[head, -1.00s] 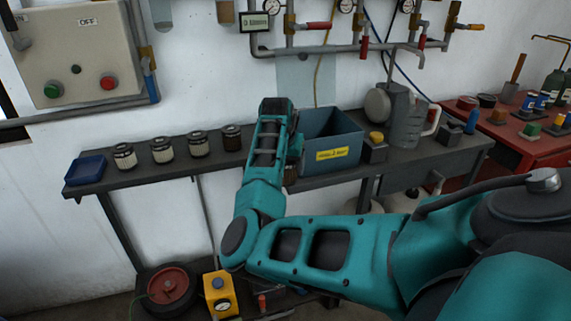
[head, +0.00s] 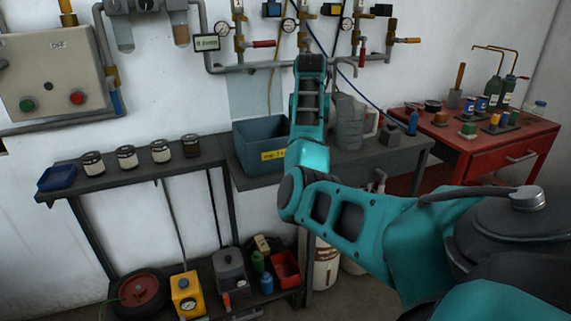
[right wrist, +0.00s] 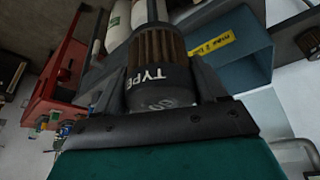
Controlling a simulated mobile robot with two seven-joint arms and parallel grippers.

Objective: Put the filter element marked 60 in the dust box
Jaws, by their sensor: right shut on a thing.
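My right gripper (right wrist: 160,80) is shut on a filter element (right wrist: 158,50) with brown pleats and a dark cap. The cap's white print shows "TYPE" and a number, turned and faint, that looks like 60. In the head view my right wrist hides this gripper and the filter. The dust box (head: 250,140) is an open blue-grey bin with a yellow label on the bench. My right wrist stands at its right edge in the head view. In the right wrist view the box (right wrist: 245,70) lies right of the held filter, apparently beside it. My left gripper is not in view.
Several other filters (head: 127,158) stand in a row on the shelf, near a blue tray (head: 57,178). A grey jug (head: 350,122) stands right of the box, behind my arm. A red table (head: 480,140) with bottles is at right. Pipes with valves run above.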

